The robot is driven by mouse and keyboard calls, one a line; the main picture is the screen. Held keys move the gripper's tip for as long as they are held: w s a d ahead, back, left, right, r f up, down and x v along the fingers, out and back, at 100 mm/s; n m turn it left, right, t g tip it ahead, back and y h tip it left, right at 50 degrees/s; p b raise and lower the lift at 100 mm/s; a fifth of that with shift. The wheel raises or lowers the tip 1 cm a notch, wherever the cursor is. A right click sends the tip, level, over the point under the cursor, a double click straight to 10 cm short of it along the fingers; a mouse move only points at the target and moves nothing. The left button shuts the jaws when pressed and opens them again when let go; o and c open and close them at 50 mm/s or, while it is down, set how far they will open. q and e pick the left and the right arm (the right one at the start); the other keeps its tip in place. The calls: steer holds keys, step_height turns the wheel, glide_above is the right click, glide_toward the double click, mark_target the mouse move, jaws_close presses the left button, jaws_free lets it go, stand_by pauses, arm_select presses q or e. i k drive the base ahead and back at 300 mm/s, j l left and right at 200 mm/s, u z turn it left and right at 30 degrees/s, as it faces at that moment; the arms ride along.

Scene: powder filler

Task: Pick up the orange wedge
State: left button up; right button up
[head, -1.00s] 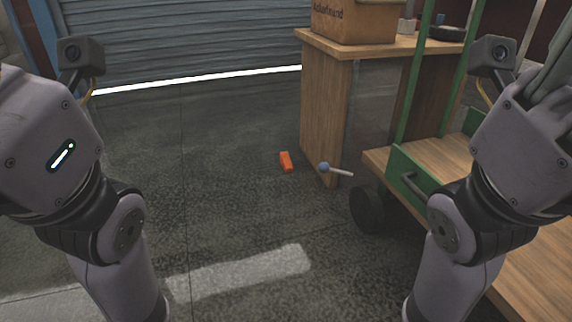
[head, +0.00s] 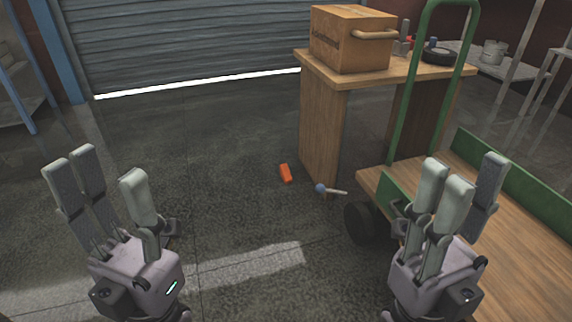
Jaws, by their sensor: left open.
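The orange wedge (head: 285,173) is a small block lying on the dark floor near the middle of the head view, left of the wooden table's leg panel. My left gripper (head: 100,180) is at the lower left, its fingers spread upward, open and empty, well apart from the wedge. My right gripper (head: 460,180) is at the lower right, its fingers spread upward with nothing between them. It appears in front of the green cart, and is also apart from the wedge.
A blue-headed tool (head: 333,190) lies right of the wedge, by the wooden table (head: 322,130). A cardboard box (head: 350,45) stands on the table. A green cart (head: 500,215) with a wooden deck and a black wheel (head: 366,222) fills the right. Floor left of the wedge is clear.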

mark_target(285, 173)
steer(key=i+j+z, duration=0.15)
steer(key=z, duration=0.75)
steer(key=i+j+z, duration=0.25)
steer(key=j, duration=0.35)
steer(key=j+z, duration=0.25)
steer(key=j, duration=0.4)
steer(key=i+j+z, duration=0.1)
steer(key=j+z, duration=0.15)
steer(key=j, duration=0.4)
steer(key=i+j, duration=0.1)
steer(key=j, duration=0.65)
